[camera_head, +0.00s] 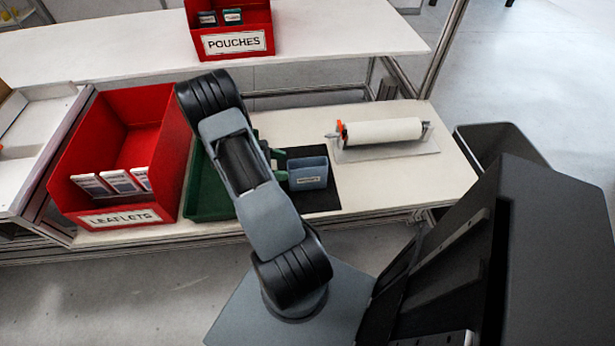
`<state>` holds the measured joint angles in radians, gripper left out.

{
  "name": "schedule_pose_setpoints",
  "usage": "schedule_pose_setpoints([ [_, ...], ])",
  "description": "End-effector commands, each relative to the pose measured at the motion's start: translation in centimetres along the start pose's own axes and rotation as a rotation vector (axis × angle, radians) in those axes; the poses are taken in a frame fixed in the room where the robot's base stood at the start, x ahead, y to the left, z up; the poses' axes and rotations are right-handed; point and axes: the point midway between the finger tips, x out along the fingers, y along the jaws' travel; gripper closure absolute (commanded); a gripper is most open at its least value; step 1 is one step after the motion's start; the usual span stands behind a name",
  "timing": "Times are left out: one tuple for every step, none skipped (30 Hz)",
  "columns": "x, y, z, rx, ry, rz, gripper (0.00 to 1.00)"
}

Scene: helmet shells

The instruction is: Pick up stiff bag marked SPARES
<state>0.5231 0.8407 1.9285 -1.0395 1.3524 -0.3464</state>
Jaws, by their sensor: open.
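A stiff blue-grey bag (308,173) stands upright on a dark mat (322,199) on the workbench. It has a small white label whose text is too small to read. My gripper (280,165) is open just left of the bag, with its green fingertips pointing right toward it. The fingertips are close to the bag's left side; I cannot tell whether they touch it. My arm hides part of the gripper and the mat's left part.
A green tray (205,190) lies left, partly behind my arm. A red LEAFLETS bin (75,200) stands farther left. A paper roll holder (385,133) is at right on the bench. A red POUCHES bin (200,47) sits on the shelf behind. Bare bench (400,178) lies right of the mat.

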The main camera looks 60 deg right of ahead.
Motion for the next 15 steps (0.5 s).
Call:
schedule_pose_setpoints([
  [0.3,0.0,0.0,0.0,0.0,-0.001,0.23],
  [0.4,0.0,0.0,0.0,0.001,-0.001,0.23],
  [0.5,-0.1,0.0,0.0,0.001,-0.002,0.23],
  [0.7,-0.1,0.0,0.0,0.001,-0.002,0.23],
  [1.0,-0.1,0.0,0.0,0.0,-0.003,0.23],
  [1.4,0.0,0.0,0.0,0.0,-0.004,0.23],
  [1.8,0.0,0.0,-0.001,-0.001,-0.004,0.23],
  [2.3,0.0,0.1,-0.001,0.0,-0.005,0.23],
  [2.9,0.0,0.1,0.0,0.0,-0.005,0.23],
  [3.3,0.1,0.1,0.0,0.001,-0.004,0.23],
  [3.7,0.1,0.1,0.0,0.001,-0.005,0.23],
  [4.2,0.1,0.1,0.001,0.0,-0.005,0.23],
  [4.5,0.1,0.1,0.001,0.0,-0.004,0.23],
  [4.8,0.1,0.1,0.0,0.0,-0.004,0.23],
  [5.1,0.1,0.1,0.0,0.001,-0.004,0.23],
])
